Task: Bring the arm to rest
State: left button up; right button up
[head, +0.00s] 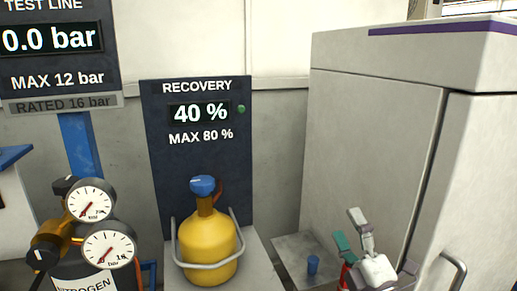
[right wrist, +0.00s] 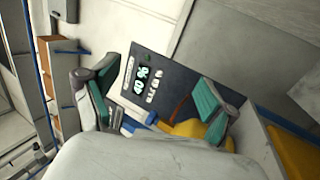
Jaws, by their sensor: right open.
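My right gripper (head: 350,226) shows at the lower right of the head view, in front of the white cabinet. In the right wrist view its two teal-padded fingers (right wrist: 146,92) stand wide apart with nothing held between them. The yellow recovery cylinder (head: 208,250) with its blue knob (head: 203,185) stands upright to the left of the gripper and apart from it. Part of the yellow cylinder (right wrist: 185,128) shows beyond the fingers in the wrist view. My left gripper is not in view.
A tall white cabinet (head: 375,130) stands at the right. The dark RECOVERY panel (head: 165,180) reads 40 %. A nitrogen bottle with two gauges (head: 90,202) stands at the left, under a display reading 0.0 bar.

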jog(key=s+d+f+m+g+h, duration=0.3)
jog(key=s+f+m+g+h, duration=0.15)
jog(key=f+m, duration=0.5)
jog(key=s+d+f+m+g+h, duration=0.35)
jog(key=s+f+m+g, duration=0.2)
jog(key=f, duration=0.75)
jog(key=s+a+f+m+g+y, duration=0.15)
jog(key=s+f+g, duration=0.35)
jog(key=s, duration=0.5)
jog(key=s+a+f+m+g+y, duration=0.1)
jog(key=s+a+f+m+g, duration=0.2)
jog(key=s+f, duration=0.45)
jog(key=s+f+g+p, duration=0.2)
jog(key=s+f+p, duration=0.1)
jog(key=f, duration=1.9)
jog(key=s+d+f+p, duration=0.1)
jog(key=s+d+f, duration=0.1)
jog(key=s+f, duration=0.4)
jog(key=s+d+f+g+p, duration=0.1)
jog(key=s+f, duration=0.6)
jog(key=s, duration=0.3)
jog(key=shift+s+d+h, duration=0.3)
jog(key=shift+d+h, duration=0.05)
